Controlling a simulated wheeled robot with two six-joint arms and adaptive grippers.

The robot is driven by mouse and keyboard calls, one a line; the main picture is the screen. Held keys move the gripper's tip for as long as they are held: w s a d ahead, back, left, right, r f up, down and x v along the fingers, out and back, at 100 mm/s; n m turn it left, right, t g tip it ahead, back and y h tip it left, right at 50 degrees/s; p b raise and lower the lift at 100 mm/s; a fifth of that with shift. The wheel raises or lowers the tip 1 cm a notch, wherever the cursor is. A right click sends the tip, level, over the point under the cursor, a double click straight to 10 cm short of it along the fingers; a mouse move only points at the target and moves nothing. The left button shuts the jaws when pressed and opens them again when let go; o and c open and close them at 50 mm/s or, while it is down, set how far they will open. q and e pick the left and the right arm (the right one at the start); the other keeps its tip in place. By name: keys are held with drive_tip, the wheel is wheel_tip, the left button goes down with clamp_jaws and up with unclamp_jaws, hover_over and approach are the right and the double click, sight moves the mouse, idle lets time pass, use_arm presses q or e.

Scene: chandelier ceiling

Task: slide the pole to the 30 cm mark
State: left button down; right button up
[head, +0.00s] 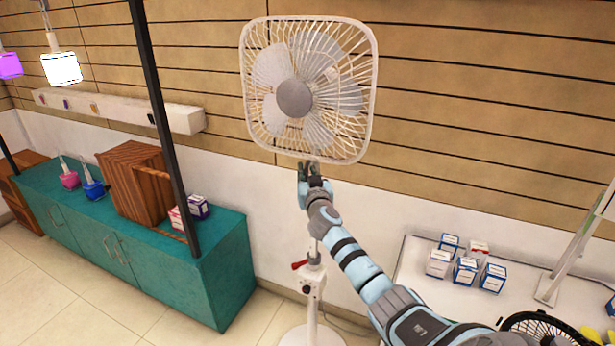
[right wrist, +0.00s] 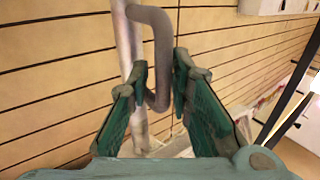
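A white floor fan (head: 294,97) with a square wire guard stands against the slatted wall in the head view. Its pole (head: 315,251) runs down to a clamp box with a red lever (head: 299,265) and a round base (head: 312,335). My right gripper (head: 312,172) is just below the fan head. In the right wrist view, a grey loop handle (right wrist: 161,50) on the pole (right wrist: 126,45) reaches between the fingers (right wrist: 160,72). The fingers stand apart on either side of the handle, with small gaps showing. No scale marks are readable. My left gripper is not in view.
A teal cabinet (head: 227,267) stands left of the fan with a wooden box (head: 130,180) and small boxes on it. A white table (head: 410,268) at right carries several small boxes (head: 465,270). A black post (head: 160,120) crosses the left side.

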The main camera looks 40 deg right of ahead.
drive_tip(key=shift+o, duration=0.4)
drive_tip(key=shift+f, duration=0.15)
drive_tip(key=shift+a, duration=0.1)
drive_tip(key=shift+s+a, duration=0.2)
drive_tip(key=v, duration=1.1)
drive_tip(key=shift+s, duration=0.25)
drive_tip(key=shift+f, duration=0.1)
